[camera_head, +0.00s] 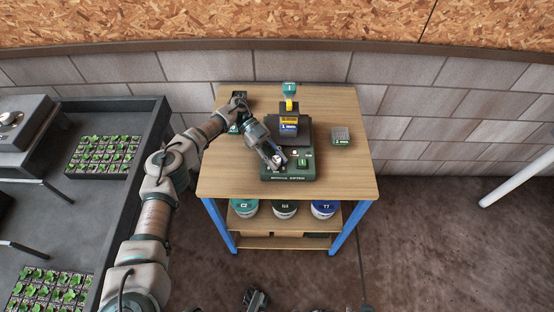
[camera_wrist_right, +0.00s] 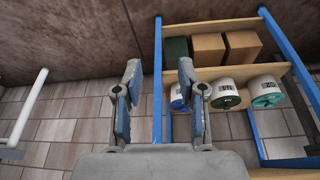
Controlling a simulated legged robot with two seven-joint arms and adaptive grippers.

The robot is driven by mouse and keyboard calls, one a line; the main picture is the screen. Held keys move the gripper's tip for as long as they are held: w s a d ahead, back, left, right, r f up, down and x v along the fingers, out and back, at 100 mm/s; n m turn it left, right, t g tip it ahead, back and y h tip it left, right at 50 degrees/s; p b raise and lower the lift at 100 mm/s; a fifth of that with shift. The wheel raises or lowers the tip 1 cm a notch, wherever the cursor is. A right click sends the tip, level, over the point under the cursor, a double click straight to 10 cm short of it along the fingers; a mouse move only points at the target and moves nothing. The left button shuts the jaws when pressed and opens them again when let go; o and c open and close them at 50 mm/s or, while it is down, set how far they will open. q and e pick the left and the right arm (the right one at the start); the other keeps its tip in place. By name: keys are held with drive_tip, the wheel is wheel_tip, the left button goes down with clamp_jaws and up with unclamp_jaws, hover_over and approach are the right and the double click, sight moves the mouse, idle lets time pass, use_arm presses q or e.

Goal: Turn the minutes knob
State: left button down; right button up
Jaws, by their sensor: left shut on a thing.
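The soil mixer (camera_head: 301,172) is a dark green machine on the wooden table, with a control panel along its front. My left gripper (camera_head: 277,161) is over the left part of this panel, pointing down and to the right. Its fingers are shut on a small knob there, which they mostly hide; I cannot read its label or see its setting. My right gripper (camera_wrist_right: 160,75) is open and empty in the right wrist view, with the shelves beyond it. Part of it shows at the bottom of the head view (camera_head: 255,299).
The mixer stands on a wooden table (camera_head: 345,178) with blue legs. Lidded tubs (camera_head: 323,209) stand on the shelf below. Seedling trays (camera_head: 104,155) lie on a grey bench at left. The table's right side is mostly free.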

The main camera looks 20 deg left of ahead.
use_arm(q)
drive_tip(key=shift+w+m+g+b, duration=0.15)
drive_tip(key=shift+m+g+b, duration=0.25)
drive_tip(key=shift+b, duration=0.6)
drive_tip(key=shift+r+m+g+y+b, duration=0.15)
drive_tip(key=shift+m+g+y+b, duration=0.4)
drive_tip(key=shift+b, duration=0.55)
drive_tip(key=shift+r, duration=0.15)
use_arm(e)
drive_tip(key=w+a+r+t+y, duration=0.1)
drive_tip(key=w+a+r+t, duration=0.1)
drive_tip(key=w+t, duration=0.3)
drive_tip(key=w+a+r+t+y, duration=0.1)
drive_tip(key=w+a+r+t, duration=0.2)
drive_tip(key=w, duration=0.6)
drive_tip(key=shift+a+r+t+y, duration=0.2)
drive_tip(key=shift+r+t+y, duration=0.1)
drive_tip(key=shift+r+t, duration=0.7)
drive_tip(key=shift+w+f, duration=0.15)
